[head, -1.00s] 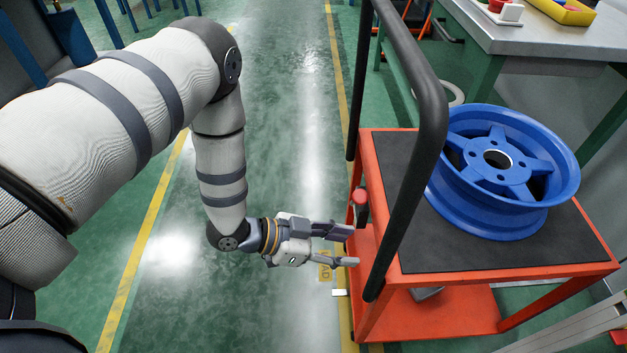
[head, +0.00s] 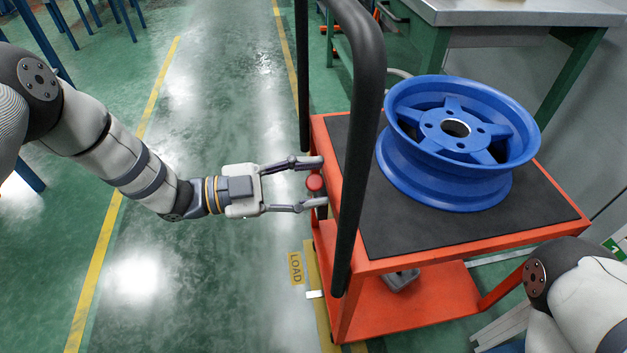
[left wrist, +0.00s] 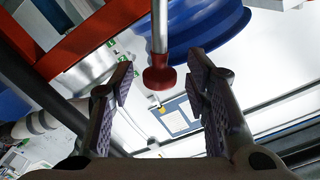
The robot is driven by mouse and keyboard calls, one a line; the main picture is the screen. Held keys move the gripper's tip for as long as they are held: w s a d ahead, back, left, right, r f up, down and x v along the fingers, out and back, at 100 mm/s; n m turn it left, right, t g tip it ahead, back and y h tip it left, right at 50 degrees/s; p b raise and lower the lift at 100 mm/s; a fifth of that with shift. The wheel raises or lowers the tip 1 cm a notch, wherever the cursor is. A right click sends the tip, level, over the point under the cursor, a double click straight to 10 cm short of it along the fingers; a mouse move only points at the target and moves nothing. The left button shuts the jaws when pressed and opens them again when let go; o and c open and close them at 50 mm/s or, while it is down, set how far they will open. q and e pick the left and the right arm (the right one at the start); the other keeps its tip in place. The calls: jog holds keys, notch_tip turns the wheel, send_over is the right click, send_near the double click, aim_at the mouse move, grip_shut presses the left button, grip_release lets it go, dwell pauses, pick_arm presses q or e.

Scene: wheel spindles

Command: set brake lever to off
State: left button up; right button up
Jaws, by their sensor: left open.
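The brake lever (head: 315,183) has a red knob and sits at the left side of the orange cart, by the black handle. In the left wrist view its red knob (left wrist: 159,80) hangs on a grey rod between my fingers. My left gripper (head: 318,182) is open, with one finger on each side of the knob. In the left wrist view the fingers (left wrist: 163,88) show gaps to the knob on both sides. My right gripper is out of view; only part of my right arm shows at the lower right of the head view.
The orange cart (head: 470,240) has a black mat on top carrying a blue wheel rim (head: 458,140). Its tall black handle (head: 357,150) stands close to my left gripper. A grey-topped workbench (head: 520,12) is behind. The green floor (head: 215,80) left of the cart is clear.

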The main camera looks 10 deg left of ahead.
pick_arm(q)
jog(key=shift+w+d, duration=0.15)
jog(key=shift+d, duration=0.25)
grip_shut()
